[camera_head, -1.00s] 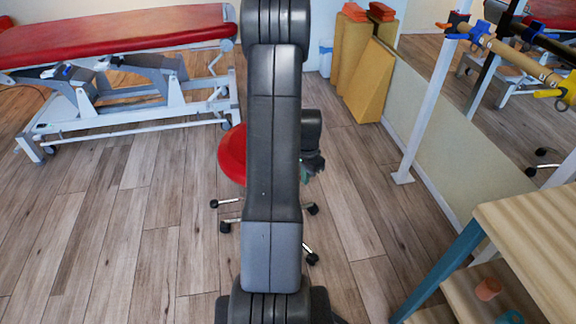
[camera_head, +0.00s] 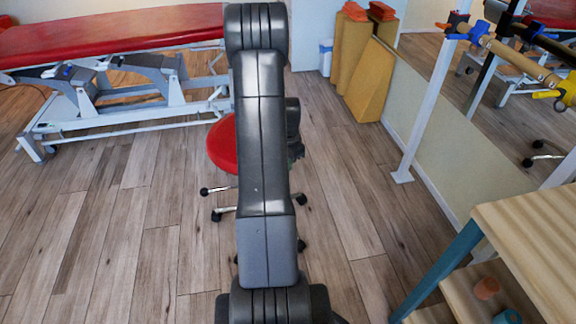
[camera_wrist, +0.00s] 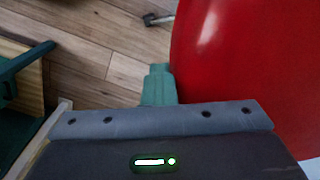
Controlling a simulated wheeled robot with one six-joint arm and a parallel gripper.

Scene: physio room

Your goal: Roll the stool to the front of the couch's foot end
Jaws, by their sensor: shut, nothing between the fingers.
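The stool has a round red seat (camera_head: 221,147) and a chrome wheeled base. It stands on the floor right of the couch's near corner, partly hidden behind my arm. In the wrist view its red seat (camera_wrist: 245,75) fills the right side. My gripper (camera_wrist: 160,82) is shut and empty, its teal fingers right beside the seat's edge; I cannot tell whether they touch. In the head view the gripper is mostly hidden by my arm. The couch (camera_head: 120,33) has a red top and a white wheeled frame, at the upper left.
Wooden floor is clear at the left and front. Yellow wedges (camera_head: 371,80) and a white bin (camera_head: 326,57) stand at the back. A mirror wall with a white post (camera_head: 428,110) runs along the right. A wooden table (camera_head: 530,225) is at the lower right.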

